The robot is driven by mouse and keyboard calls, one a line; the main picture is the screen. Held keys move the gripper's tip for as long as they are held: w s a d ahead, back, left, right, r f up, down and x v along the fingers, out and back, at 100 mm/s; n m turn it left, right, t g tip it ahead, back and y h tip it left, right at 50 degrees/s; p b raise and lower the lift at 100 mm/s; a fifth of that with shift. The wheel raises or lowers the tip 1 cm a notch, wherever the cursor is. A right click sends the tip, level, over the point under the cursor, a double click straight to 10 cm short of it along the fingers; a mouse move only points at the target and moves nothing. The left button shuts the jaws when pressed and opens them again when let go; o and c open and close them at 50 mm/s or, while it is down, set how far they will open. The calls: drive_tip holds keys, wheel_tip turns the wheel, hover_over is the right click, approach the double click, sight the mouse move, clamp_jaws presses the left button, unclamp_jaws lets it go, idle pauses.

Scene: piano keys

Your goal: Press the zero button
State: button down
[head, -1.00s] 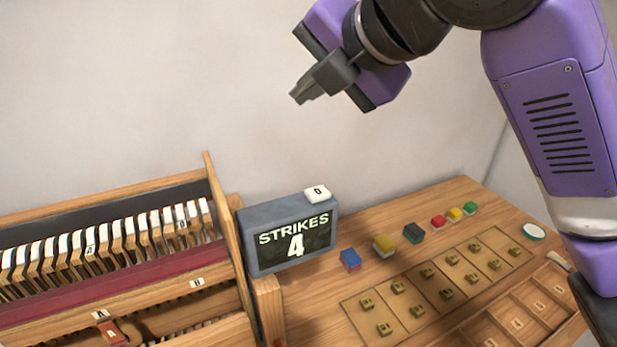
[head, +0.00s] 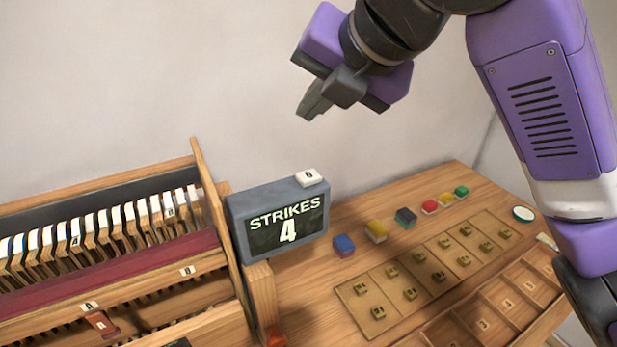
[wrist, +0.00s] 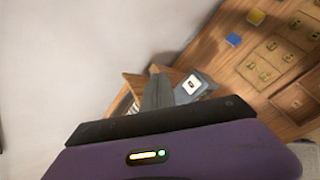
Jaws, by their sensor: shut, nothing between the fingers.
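The zero button (head: 309,178) is a small white block marked 0 on the top right of the grey strike counter (head: 236,215). The counter's dark screen reads STRIKES 4. My gripper (head: 309,111) is shut and empty, in the air above the button and apart from it, its fingers pointing down and to the left. In the wrist view the shut fingers (wrist: 158,92) show just left of the white zero button (wrist: 192,84), and they hide part of the counter.
The piano keys (head: 104,228) in their wooden frame stand left of the counter. Right of it, the wooden table holds several coloured blocks, such as a blue one (head: 344,246), a board with brass pieces (head: 390,290) and a wooden compartment tray (head: 497,312). The air above the counter is clear.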

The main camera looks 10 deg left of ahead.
sight(312, 178)
drive_tip(key=shift+f+b, duration=2.7)
drive_tip(key=shift+f, duration=1.1)
drive_tip(key=shift+f, duration=0.15)
drive_tip(key=shift+f, duration=0.3)
drive_tip(key=shift+f+b, duration=0.35)
drive_tip(key=shift+f, duration=0.05)
drive_tip(key=shift+r+p, duration=0.75)
drive_tip(key=shift+r, duration=0.1)
wheel_tip(312, 178, up, 5)
drive_tip(key=p, duration=0.4)
drive_tip(key=shift+r, duration=0.1)
